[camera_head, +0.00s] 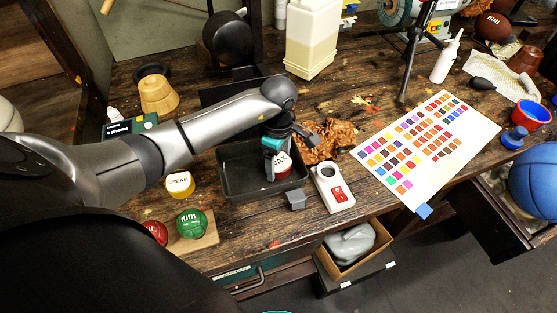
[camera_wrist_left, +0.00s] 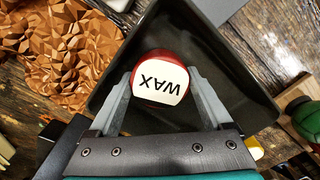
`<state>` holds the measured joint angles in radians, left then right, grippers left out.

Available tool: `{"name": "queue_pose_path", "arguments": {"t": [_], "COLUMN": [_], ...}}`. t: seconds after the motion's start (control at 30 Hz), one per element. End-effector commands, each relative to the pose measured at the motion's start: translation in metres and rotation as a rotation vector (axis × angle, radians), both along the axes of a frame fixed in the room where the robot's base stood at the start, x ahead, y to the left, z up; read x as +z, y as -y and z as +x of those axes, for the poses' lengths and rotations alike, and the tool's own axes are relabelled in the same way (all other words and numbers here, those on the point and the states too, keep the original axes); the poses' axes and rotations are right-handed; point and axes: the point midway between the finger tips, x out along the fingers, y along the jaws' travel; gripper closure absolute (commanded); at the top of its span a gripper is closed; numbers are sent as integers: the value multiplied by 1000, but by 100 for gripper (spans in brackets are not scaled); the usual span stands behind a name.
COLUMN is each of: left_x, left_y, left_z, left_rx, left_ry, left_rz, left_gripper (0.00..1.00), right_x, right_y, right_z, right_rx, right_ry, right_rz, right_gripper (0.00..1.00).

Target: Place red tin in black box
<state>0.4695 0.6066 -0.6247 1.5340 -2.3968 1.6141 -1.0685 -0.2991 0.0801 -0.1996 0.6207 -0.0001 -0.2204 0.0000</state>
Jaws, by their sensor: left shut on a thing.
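A red tin (camera_head: 281,173) with a white lid lettered WAX is held between the fingers of my left gripper (camera_head: 277,157). The tin also shows in the left wrist view (camera_wrist_left: 162,78), with a finger on each side of it. The black box (camera_head: 238,183) is a shallow open tray on the workbench. The tin is within the tray's outline, toward its right part. I cannot tell whether it touches the tray floor. The tray's dark interior also shows in the left wrist view (camera_wrist_left: 232,88). My right gripper is not in view.
A yellow-sided CREAM tin (camera_head: 180,184) stands left of the tray. Green (camera_head: 191,223) and red balls sit on a wooden board in front. A white device (camera_head: 332,187) and crumpled brown leather (camera_head: 329,139) lie to the right. A colour chart (camera_head: 428,148) covers the bench farther right.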

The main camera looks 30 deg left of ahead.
Motion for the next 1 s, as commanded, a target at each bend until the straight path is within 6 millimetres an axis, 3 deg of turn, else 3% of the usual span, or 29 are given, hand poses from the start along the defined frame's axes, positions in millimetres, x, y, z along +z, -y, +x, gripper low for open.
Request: {"name": "queue_pose_path", "arguments": {"t": [0.23,0.27,0.4,0.77,1.0], "left_x": [-3,-4,-2,2,49], "left_y": [0,0,0,0,-1], "left_z": [1,0,0,0,2], "left_rx": [0,0,1,1,-2], "left_ry": [2,1,1,0,7], "left_rz": [1,1,0,-1,3], "left_gripper": [80,16,0,0,0], "right_x": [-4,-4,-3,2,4], "right_y": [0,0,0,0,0], "right_z": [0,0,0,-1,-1], "right_rx": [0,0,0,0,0], "right_ry": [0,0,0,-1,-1], "right_rz": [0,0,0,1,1], "right_gripper": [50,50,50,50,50]}}
